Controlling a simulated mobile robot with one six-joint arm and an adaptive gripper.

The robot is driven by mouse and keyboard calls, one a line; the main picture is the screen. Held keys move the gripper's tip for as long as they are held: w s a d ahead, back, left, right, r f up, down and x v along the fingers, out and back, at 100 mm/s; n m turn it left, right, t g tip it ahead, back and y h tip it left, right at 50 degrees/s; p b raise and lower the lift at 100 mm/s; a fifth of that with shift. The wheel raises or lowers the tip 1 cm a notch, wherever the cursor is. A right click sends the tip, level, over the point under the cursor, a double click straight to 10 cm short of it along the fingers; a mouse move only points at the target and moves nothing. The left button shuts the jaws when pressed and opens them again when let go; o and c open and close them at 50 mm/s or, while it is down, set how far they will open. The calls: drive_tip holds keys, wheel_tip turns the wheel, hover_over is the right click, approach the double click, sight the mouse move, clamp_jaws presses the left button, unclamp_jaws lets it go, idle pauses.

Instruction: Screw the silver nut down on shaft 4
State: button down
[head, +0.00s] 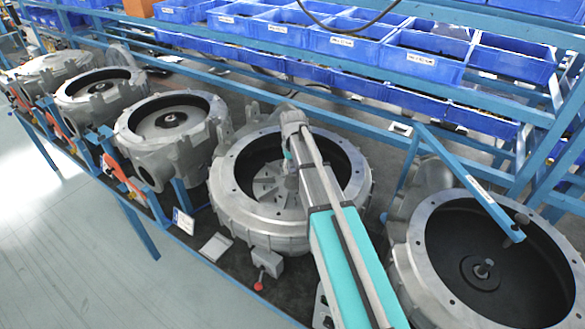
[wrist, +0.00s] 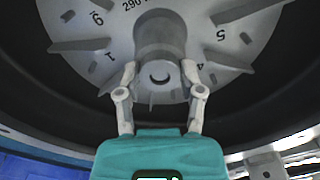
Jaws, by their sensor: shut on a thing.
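In the wrist view, my gripper (wrist: 160,74) is shut on a small round grey piece, the silver nut (wrist: 160,67), with one finger on each side. The nut is at the central hub (wrist: 160,32) of a grey finned impeller (wrist: 85,22) marked with numbers. The shaft and its thread are hidden, so I cannot tell how far down the nut sits. In the head view, my arm reaches into the large open housing (head: 228,190), fourth from the left, with the impeller (head: 268,192) inside. My gripper is mostly hidden there by my arm.
Other open housings stand on the bench to the left (head: 128,122) and right (head: 415,255); the right one has a bare central shaft (head: 484,267). Blue bins (head: 425,70) fill the rack behind. A blue diagonal bar (head: 470,180) crosses near the right housing.

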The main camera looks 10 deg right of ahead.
drive_tip(key=m, duration=1.1)
drive_tip(key=shift+s, duration=0.1)
drive_tip(key=m, duration=1)
drive_tip(key=shift+d+m, duration=0.1)
drive_tip(key=shift+m, duration=1.1)
drive_tip(key=c, duration=0.5)
unclamp_jaws()
drive_tip(key=shift+f, duration=0.1)
drive_tip(key=shift+d, duration=0.1)
